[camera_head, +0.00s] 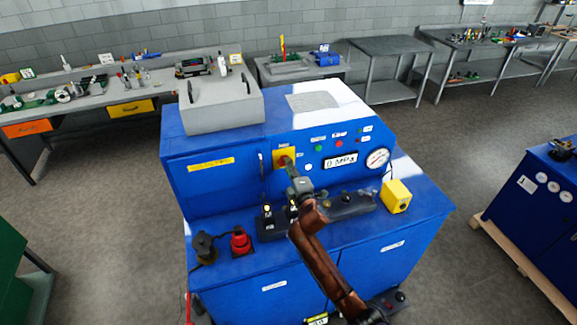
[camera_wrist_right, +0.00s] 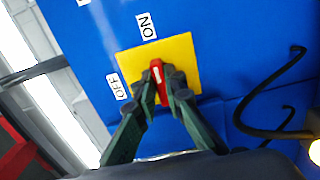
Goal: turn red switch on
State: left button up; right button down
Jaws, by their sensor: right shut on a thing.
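The red switch (camera_wrist_right: 157,70) sits in the middle of a square yellow plate (camera_wrist_right: 186,54) on the blue machine's front. In the right wrist view an ON label (camera_wrist_right: 147,26) is above the plate and an OFF label (camera_wrist_right: 117,87) is at its left. The red handle's long side lines up roughly with the ON label. My right gripper (camera_wrist_right: 164,92) is shut on the handle, one finger on each side. In the head view the right gripper (camera_head: 290,168) is at the yellow plate (camera_head: 280,155) and hides the red handle. My left gripper is not in view.
The blue machine (camera_head: 225,195) has a pressure gauge (camera_head: 377,158), a display (camera_head: 341,160) and small lights right of the plate. A red emergency knob (camera_head: 240,241) and a yellow box (camera_head: 396,196) stand on its ledge. A black cable (camera_wrist_right: 270,90) hangs right in the wrist view.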

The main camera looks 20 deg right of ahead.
jog(key=c, duration=2)
grip_release()
jog(key=s, duration=1.2)
jog(key=shift+d, duration=0.2)
